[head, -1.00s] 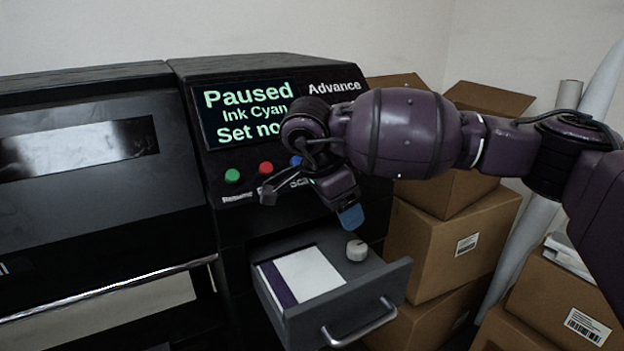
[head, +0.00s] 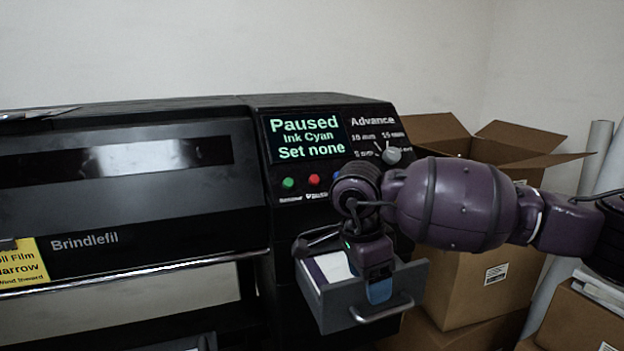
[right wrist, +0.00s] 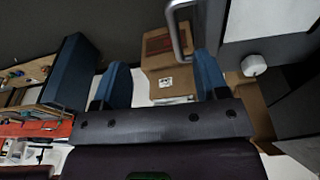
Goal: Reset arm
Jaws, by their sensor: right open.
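My right gripper (head: 345,268) is open and empty, with blue fingertips. In the head view it overlaps the open grey drawer (head: 345,312) of the black printer (head: 150,205). In the right wrist view my gripper (right wrist: 166,82) has its two blue fingers spread apart, with the drawer's handle (right wrist: 180,30) seen beyond them. I cannot tell whether they touch. The drawer holds a white sheet (head: 331,266). My left gripper is not in view.
The printer's screen (head: 306,137) reads "Paused Ink Cyan Set none". A green (head: 288,183) and a red button (head: 313,179) sit below it, and an Advance dial (head: 391,156) is at right. Cardboard boxes (head: 490,240) and rolls (head: 597,150) crowd the right side.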

